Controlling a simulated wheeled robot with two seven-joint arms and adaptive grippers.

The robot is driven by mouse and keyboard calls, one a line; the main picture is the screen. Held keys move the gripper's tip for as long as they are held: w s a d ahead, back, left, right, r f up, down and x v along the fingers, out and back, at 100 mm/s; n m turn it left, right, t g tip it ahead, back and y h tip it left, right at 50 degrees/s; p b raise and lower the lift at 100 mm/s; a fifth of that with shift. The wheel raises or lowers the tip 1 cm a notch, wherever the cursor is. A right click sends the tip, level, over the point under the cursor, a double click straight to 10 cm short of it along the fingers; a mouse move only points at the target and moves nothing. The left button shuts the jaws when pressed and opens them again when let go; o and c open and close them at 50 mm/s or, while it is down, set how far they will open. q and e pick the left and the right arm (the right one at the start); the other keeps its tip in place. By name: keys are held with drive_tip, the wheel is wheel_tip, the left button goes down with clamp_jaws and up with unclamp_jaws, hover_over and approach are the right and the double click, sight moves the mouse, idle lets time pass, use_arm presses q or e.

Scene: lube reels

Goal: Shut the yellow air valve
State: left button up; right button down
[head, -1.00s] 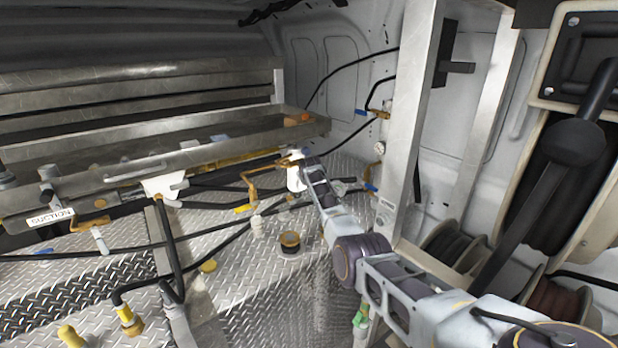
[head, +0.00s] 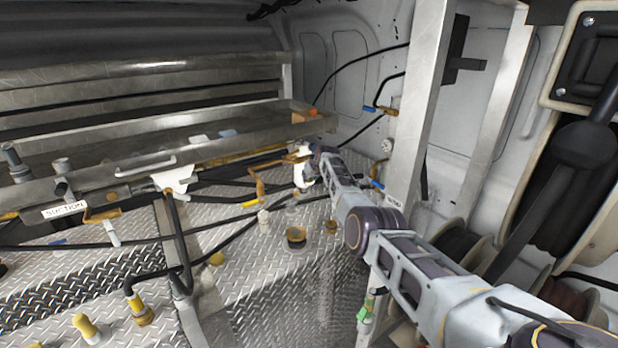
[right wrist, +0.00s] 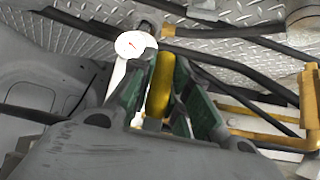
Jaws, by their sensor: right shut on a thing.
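The yellow air valve's handle (right wrist: 160,86) stands between the green-padded fingers of my right gripper (right wrist: 157,92) in the right wrist view. The gripper is shut on this handle. In the head view my right arm reaches in from the right, and its gripper (head: 318,158) is at the far pipework, beside a white fitting (head: 302,172). The handle itself is hidden or too small to tell there. My left gripper is not in view.
A round white gauge (right wrist: 136,44) is close beside the fingers. Orange-yellow pipes (right wrist: 270,135) and black hoses run nearby. A metal shelf (head: 220,147) lies above the fittings at left. A metal post (head: 427,110) stands close to my right arm.

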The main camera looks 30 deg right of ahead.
drive_tip(key=shift+a+f, duration=0.1)
drive_tip(key=c, duration=1.3)
unclamp_jaws()
drive_tip(key=shift+c, duration=0.2)
drive_tip(key=shift+s+r, duration=0.15)
drive_tip(key=shift+r, duration=0.1)
drive_tip(key=shift+s+r, duration=0.35)
drive_tip(key=shift+r, duration=0.05)
drive_tip(key=v, duration=1)
drive_tip(key=shift+s, duration=0.15)
drive_tip(key=shift+r, duration=0.1)
